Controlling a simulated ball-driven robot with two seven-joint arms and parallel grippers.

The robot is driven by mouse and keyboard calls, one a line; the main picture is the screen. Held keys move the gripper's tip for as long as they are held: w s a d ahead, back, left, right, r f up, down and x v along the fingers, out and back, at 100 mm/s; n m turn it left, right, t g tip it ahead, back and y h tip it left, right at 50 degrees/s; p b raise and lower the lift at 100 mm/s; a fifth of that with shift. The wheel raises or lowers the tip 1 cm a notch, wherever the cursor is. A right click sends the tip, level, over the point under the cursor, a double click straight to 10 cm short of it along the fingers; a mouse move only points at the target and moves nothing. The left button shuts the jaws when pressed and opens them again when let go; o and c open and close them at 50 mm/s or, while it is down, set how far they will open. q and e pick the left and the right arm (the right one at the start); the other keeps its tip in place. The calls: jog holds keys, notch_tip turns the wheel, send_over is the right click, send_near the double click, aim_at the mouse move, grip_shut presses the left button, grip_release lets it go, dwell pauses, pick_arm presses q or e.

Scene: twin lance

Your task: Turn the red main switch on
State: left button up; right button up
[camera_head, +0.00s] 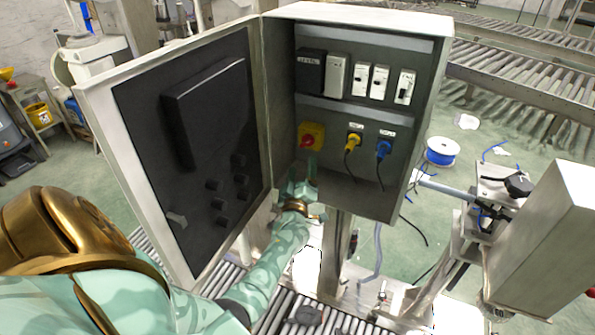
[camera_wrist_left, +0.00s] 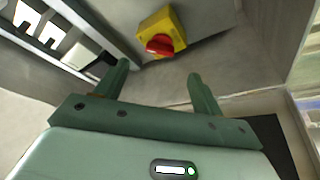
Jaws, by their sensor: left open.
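The red main switch (camera_head: 307,141) is a red knob on a yellow square plate (camera_head: 318,130), low at the left inside the open grey cabinet. In the left wrist view the red knob (camera_wrist_left: 160,45) sits on its yellow plate (camera_wrist_left: 172,25), ahead of my fingers and between their lines. My left gripper (camera_head: 303,168) is just below the switch in the head view. In the wrist view my left gripper (camera_wrist_left: 155,80) is open and empty, and its fingertips look short of the knob. My right gripper is not in view.
The cabinet door (camera_head: 190,140) stands open at the left. Yellow (camera_head: 353,143) and blue (camera_head: 384,149) plugs with hanging cables are right of the switch. Breakers (camera_head: 361,80) fill the upper row. The cabinet's right wall (camera_head: 425,120) bounds the space. A roller conveyor (camera_head: 290,312) runs below.

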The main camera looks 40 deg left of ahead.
pick_arm(q)
jog(key=p+v, duration=0.1)
jog(key=v, duration=0.7)
